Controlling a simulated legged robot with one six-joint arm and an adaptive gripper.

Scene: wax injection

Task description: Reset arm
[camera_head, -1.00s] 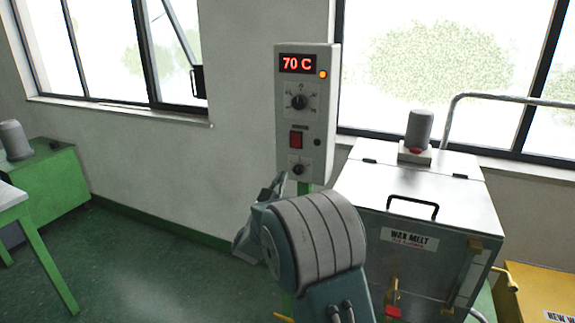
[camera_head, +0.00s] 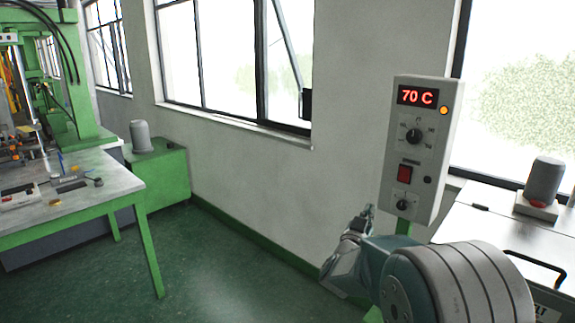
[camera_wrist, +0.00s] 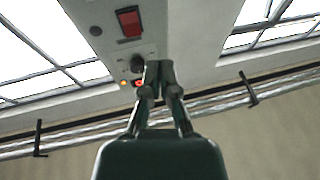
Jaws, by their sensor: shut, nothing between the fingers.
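My gripper (camera_wrist: 159,72) is shut and empty in the wrist view, its fingertips together just below the control box (camera_wrist: 115,30). In the head view my gripper (camera_head: 366,214) shows small beside my folded arm, left of the lower part of the control box (camera_head: 422,150). The box has a red 70 C display (camera_head: 417,96), an orange lamp (camera_head: 444,111), knobs and a red switch (camera_head: 404,173). I cannot tell whether the fingers touch the box; in the head view they appear apart from it.
The wax melt tank (camera_head: 480,222) stands at the right, partly hidden by my arm. A green-legged table (camera_head: 110,195) with small tools and a green cabinet (camera_head: 165,175) stand at the left. The green floor (camera_head: 235,265) between them and my arm is clear.

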